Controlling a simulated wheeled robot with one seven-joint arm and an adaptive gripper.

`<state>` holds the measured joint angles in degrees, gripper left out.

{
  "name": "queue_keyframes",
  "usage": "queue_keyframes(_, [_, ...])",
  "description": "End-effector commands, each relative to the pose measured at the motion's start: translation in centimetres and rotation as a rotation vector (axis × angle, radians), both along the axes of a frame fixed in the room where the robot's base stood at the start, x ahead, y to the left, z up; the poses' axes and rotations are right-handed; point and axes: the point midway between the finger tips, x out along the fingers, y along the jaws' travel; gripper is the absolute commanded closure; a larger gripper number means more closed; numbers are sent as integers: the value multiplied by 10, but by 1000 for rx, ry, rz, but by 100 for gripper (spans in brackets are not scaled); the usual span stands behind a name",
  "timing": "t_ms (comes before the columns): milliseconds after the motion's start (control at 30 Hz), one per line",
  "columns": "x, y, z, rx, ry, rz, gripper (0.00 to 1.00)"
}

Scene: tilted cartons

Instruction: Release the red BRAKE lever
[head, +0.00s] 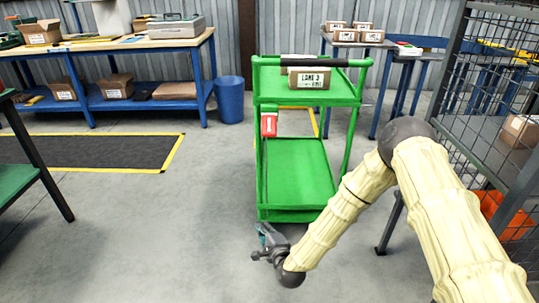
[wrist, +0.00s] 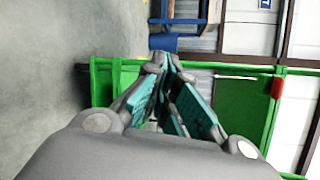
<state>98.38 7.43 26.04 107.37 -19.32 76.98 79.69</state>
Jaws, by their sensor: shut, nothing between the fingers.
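A green cart (head: 300,165) stands on the floor in the middle of the head view. The red BRAKE lever (head: 269,124) is at its left front post, below the top shelf; its lettering is too small to read. My gripper (head: 263,243) is low in front of the cart's bottom left corner, well below the lever and apart from it. In the wrist view, the fingertips of my gripper (wrist: 166,60) meet and hold nothing. The green cart (wrist: 240,105) lies behind them, with a red part, likely the lever (wrist: 277,88), at the right.
A carton (head: 308,78) with a white label sits on the cart's top shelf, behind a dark handle bar. A wire-mesh cage (head: 497,100) stands close on the right. A workbench (head: 120,45) and a blue bin (head: 229,99) are behind. The floor left of the cart is clear.

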Motion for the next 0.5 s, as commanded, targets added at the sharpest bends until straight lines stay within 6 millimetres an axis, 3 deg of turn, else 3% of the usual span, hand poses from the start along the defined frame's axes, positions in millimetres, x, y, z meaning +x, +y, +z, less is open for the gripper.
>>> queue_keyframes(67, [18,6,-3,87,-35,-23,100])
queue_keyframes(500, [97,18,37,600,-221,-88,100])
